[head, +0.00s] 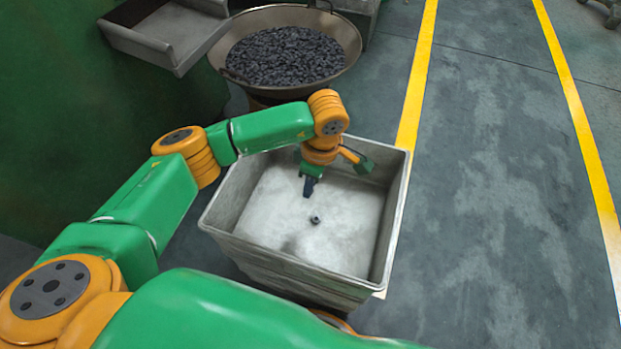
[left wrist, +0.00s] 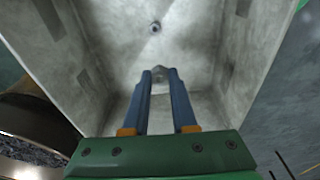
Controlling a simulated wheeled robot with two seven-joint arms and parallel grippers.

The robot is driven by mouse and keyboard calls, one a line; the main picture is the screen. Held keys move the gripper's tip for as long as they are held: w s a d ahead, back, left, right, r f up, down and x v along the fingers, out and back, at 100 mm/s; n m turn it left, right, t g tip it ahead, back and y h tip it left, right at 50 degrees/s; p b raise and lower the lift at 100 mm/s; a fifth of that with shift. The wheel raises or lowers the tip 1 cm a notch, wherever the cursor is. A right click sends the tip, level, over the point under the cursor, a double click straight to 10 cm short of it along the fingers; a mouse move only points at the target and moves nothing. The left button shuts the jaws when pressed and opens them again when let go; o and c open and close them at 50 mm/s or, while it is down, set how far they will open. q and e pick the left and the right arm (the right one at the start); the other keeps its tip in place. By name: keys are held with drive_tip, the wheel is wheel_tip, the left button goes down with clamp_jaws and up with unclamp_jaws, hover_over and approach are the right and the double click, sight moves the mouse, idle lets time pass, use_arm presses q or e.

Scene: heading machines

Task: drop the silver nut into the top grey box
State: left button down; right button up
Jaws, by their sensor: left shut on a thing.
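The grey box (head: 394,215) stands open below my left arm, and its inside fills most of the left wrist view (left wrist: 110,30). My left gripper (head: 309,188) points down into the box opening. In the left wrist view its blue fingers (left wrist: 160,76) are shut on a small silver nut (left wrist: 159,73) at the tips. In the head view the held nut is too small or hidden to make out. Another small dark nut (head: 315,220) lies on the box floor, apart from the gripper; it also shows in the left wrist view (left wrist: 155,27). My right gripper is not in view.
A wide round pan (head: 348,38) full of dark small parts stands behind the box. A grey metal chute (head: 140,42) juts from the green machine (head: 60,100) at the left. The floor (head: 490,200) with yellow lines is clear at the right.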

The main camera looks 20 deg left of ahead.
use_arm(q)
drive_tip(key=c, duration=0.9)
unclamp_jaws()
drive_tip(key=shift+r, duration=0.1)
drive_tip(key=shift+c, duration=0.2)
drive_tip(key=o, duration=0.3)
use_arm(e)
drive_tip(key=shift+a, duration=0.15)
use_arm(q)
wheel_tip(320, 180, up, 7)
drive_tip(key=p, duration=0.1)
drive_tip(key=shift+d, duration=0.45)
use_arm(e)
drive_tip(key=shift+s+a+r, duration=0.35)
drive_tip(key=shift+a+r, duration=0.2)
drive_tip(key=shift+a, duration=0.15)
use_arm(q)
drive_tip(key=shift+s, duration=0.1)
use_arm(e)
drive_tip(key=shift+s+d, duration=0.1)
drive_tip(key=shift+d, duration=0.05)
